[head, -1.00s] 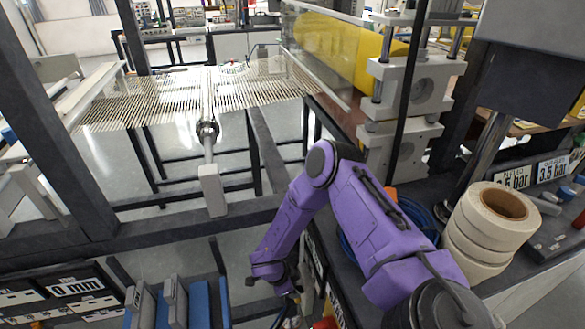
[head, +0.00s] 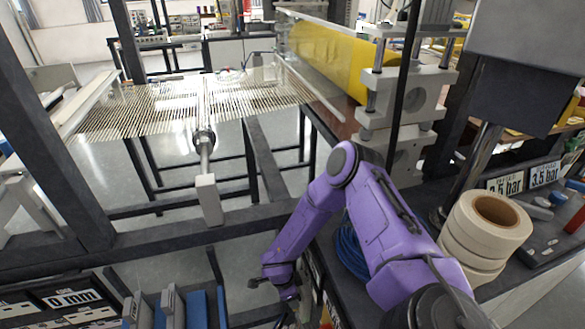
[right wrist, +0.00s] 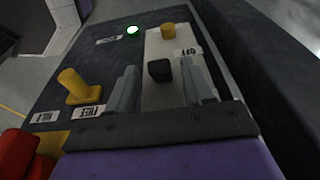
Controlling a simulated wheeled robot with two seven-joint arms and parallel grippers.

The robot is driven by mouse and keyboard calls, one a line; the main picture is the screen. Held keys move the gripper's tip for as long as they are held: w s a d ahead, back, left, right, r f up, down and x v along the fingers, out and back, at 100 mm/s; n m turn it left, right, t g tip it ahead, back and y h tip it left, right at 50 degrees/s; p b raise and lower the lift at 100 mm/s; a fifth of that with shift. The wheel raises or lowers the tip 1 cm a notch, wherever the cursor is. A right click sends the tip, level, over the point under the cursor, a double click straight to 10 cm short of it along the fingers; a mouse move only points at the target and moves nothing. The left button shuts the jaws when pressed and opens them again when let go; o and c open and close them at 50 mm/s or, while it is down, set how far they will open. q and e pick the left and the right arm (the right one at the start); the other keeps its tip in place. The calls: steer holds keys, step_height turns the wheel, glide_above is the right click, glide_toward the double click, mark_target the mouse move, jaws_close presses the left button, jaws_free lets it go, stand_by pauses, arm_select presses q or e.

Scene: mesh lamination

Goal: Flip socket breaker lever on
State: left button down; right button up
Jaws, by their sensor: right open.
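In the right wrist view a small black block (right wrist: 160,70), which looks like the breaker lever, stands on a pale plate (right wrist: 158,48) marked with a label like "440" (right wrist: 187,52). My right gripper (right wrist: 160,78) is open, with one grey finger on each side of the black block. I see gaps on both sides, and no clear contact. Whether the lever is on or off cannot be told. In the head view my right gripper (head: 275,280) hangs low beside the dark bench, and the panel is mostly hidden. My left gripper is not in view.
A yellow knob (right wrist: 168,31) sits beyond the block, and a lit green lamp (right wrist: 133,30) left of it. A yellow lever (right wrist: 72,84) with a "FREE" label and a red part (right wrist: 22,150) stand left. White rolls (head: 487,228) stand on the bench, right of my arm.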

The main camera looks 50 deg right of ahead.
steer(key=s+v, duration=0.1)
steer(key=v, duration=0.9)
steer(key=shift+w+p, duration=0.3)
steer(key=shift+w, duration=0.15)
steer(key=x, duration=1)
steer(key=shift+w+f+b, duration=0.1)
steer(key=shift+f+b, duration=0.1)
steer(key=shift+b, duration=0.15)
